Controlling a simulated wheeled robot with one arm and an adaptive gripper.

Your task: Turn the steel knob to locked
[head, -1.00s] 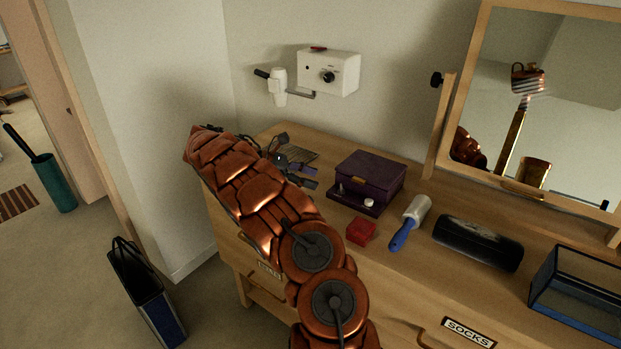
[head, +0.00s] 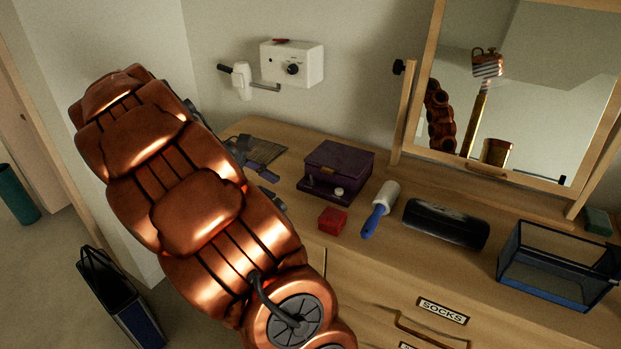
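A purple box (head: 341,160) with a small gold clasp stands on the wooden dresser. On its low front ledge sits a small pale round knob (head: 339,191), which looks like the steel one; a small upright metal piece (head: 312,181) is to its left. The knob's setting is too small to read. My gripper (head: 268,177) is left of the purple box, apart from it and the knob. Its dark fingers are partly hidden behind my copper arm, so I cannot tell how far they are open.
On the dresser are a red box (head: 332,220), a blue-handled lint roller (head: 380,210), a black case (head: 446,224), a glass box (head: 555,265) and a mirror (head: 520,90). A white wall box (head: 305,65) has a black knob. A bag (head: 122,300) stands on the floor.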

